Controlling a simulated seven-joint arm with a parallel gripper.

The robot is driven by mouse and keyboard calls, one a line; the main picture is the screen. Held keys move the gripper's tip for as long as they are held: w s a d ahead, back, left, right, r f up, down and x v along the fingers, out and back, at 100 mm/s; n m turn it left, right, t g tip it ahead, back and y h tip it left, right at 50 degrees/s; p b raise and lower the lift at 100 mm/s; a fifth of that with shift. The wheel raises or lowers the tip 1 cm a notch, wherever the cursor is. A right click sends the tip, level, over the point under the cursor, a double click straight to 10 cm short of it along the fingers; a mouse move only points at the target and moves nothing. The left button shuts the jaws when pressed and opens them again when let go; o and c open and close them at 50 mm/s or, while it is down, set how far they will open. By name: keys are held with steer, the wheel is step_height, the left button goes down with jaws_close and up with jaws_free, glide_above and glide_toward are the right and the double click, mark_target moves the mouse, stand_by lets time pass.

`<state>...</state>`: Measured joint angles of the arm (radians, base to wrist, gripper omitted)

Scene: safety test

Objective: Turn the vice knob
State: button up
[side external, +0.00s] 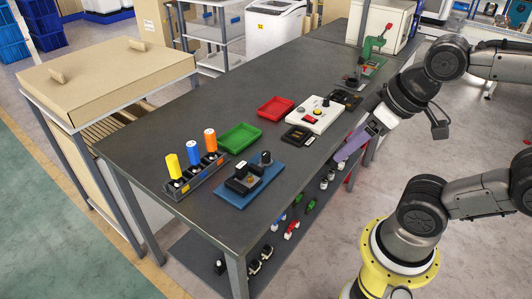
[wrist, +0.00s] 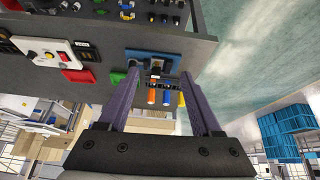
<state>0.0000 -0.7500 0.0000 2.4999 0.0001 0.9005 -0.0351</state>
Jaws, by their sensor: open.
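A small black vice (side external: 243,182) sits on a blue base plate (side external: 232,199) near the front edge of the dark table. A dark round knob (side external: 266,157) stands at its back right end. My gripper (side external: 340,158) has purple fingers and hangs beside the table's right edge, to the right of the vice and apart from it. In the wrist view my gripper (wrist: 157,72) is open, with nothing held between its fingers. The vice (wrist: 155,65) on its blue base (wrist: 178,57) shows beyond and between the fingertips.
A rack (side external: 197,178) with yellow, blue and orange cylinders stands left of the vice. A green tray (side external: 240,137), red tray (side external: 276,106), white button panel (side external: 318,115) and green press (side external: 372,46) lie farther back. The table (side external: 180,125) has free room along its left side.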

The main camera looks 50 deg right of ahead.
steer(key=w+r+n, duration=0.5)
steer(key=n, duration=0.2)
steer(key=n+g, duration=0.6)
steer(key=n, duration=0.2)
glide_above(266, 153)
step_height(266, 153, down, 15)
step_height(266, 153, down, 12)
steer(key=shift+f, duration=0.25)
jaws_close()
